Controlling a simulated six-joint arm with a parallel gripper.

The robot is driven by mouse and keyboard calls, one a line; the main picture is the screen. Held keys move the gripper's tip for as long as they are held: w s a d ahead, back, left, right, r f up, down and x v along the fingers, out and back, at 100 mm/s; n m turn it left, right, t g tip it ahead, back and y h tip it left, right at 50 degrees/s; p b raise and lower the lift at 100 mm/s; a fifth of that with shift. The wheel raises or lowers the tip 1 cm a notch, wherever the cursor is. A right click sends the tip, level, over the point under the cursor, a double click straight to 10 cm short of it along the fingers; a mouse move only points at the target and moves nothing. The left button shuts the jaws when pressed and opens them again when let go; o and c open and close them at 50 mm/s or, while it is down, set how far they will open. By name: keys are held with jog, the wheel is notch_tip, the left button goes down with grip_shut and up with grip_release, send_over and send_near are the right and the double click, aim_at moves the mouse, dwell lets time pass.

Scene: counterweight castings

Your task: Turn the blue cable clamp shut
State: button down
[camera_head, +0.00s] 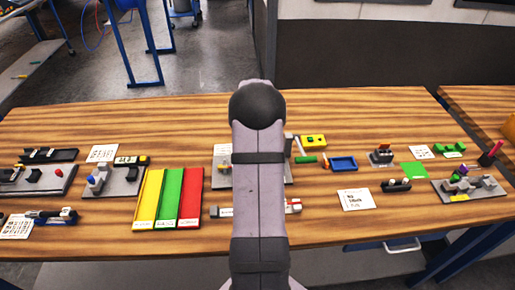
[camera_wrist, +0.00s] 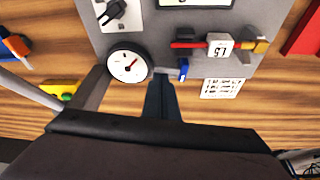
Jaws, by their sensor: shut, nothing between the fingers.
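In the wrist view, a small blue piece (camera_wrist: 183,69) sits at the edge of a grey board (camera_wrist: 148,38), below a red bar (camera_wrist: 184,44). It looks like the blue cable clamp's lever and points down in the picture; how far it is turned is unclear. My gripper (camera_wrist: 162,76) is shut and empty, its fingertips just left of the blue piece. I cannot tell whether they touch it. In the head view my arm covers the gripper and most of the grey board (camera_head: 287,170).
A round white gauge (camera_wrist: 129,66) is close left of my fingers. A white block (camera_wrist: 220,45) sits on the red bar, with a printed card (camera_wrist: 222,88) below. Yellow, green and red strips (camera_head: 169,198) lie left of my arm; a blue tray (camera_head: 342,163) lies right.

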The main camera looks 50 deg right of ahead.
jog(key=shift+s+a+f+m+b, duration=0.2)
jog(key=shift+m+b, duration=0.1)
jog(key=shift+m, duration=0.2)
jog(key=shift+s+a+b, duration=0.25)
jog(key=shift+a+b, duration=0.05)
jog(key=shift+b, duration=0.65)
jog(key=m+g+b, duration=0.1)
jog(key=m+b, duration=0.1)
jog(key=a+m+b, duration=0.1)
jog(key=m, duration=0.1)
jog(key=shift+s+a+m+g+h+b, duration=0.1)
jog(key=shift+s+m+g+h+b, duration=0.1)
jog(key=shift+m+g+h+b, duration=0.15)
jog(key=shift+a+b, duration=0.25)
jog(key=shift+b, duration=0.15)
jog(key=shift+a+r+b, duration=0.1)
jog(key=shift+a+b, duration=0.1)
jog(key=shift+b, duration=0.1)
jog(key=shift+r, duration=0.1)
